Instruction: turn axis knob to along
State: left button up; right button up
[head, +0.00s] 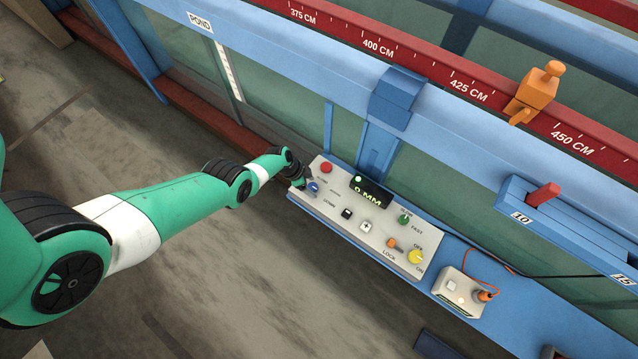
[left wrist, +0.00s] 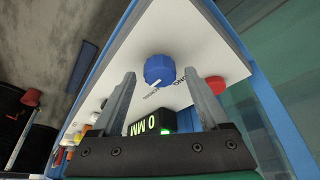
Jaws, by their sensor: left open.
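The blue axis knob (head: 313,187) sits at the left end of the grey control panel (head: 338,215), near the red button. In the left wrist view the knob (left wrist: 159,69) shows larger, with a white pointer mark on its lower side and small labels that are hard to read. My left gripper (head: 304,183) is at the panel's left end, close to the knob. In the left wrist view its two fingers (left wrist: 160,76) are spread apart, one on each side of the knob, with gaps visible. My right gripper is not in view.
The panel also carries a red button (head: 326,168), a 0 MM display (head: 371,191), a green knob (head: 404,219), an orange switch (head: 395,244) and a yellow knob (head: 416,257). A small box (head: 460,292) with an orange cable stands to the right. Glass flume walls rise behind.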

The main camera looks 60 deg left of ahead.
pick_arm(q)
grip_shut()
dwell(0.5)
